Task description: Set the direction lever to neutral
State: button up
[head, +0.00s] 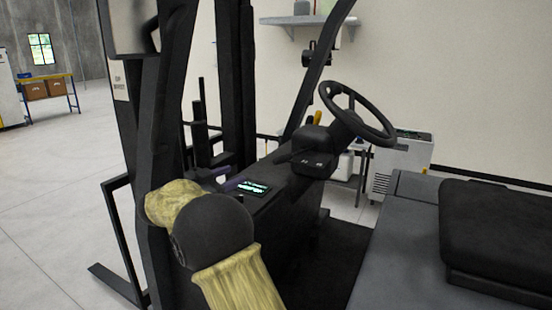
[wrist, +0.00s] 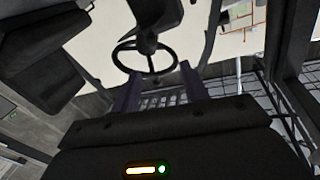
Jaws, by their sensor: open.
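The direction lever cannot be told apart for certain. A small yellow-orange tip (head: 317,118) shows just left of the steering wheel and may be its knob, but its setting cannot be read. The black steering wheel (head: 356,113) stands on a dark column with a small marked housing (head: 312,161). My gripper (head: 226,179) is mostly hidden behind my arm and the dash, with purplish fingers just showing left of the column. In the wrist view my gripper (wrist: 158,90) has its two fingers apart with nothing held; the steering wheel (wrist: 146,62) shows beyond them.
A black seat (head: 497,235) is at the right. A wall shelf (head: 305,27) and a white cabinet (head: 402,165) stand behind. Open floor lies at the left.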

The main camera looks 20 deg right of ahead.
jog(key=shift+s+m+g, duration=0.4)
jog(key=shift+s+g, duration=0.1)
jog(key=shift+s, duration=0.1)
jog(key=p, duration=0.6)
send_near(278, 161)
jog(key=x, duration=0.7)
jog(key=w+x, duration=0.1)
jog(key=x, duration=0.3)
jog(key=shift+a+f, duration=0.2)
jog(key=shift+f, duration=0.05)
grip_shut()
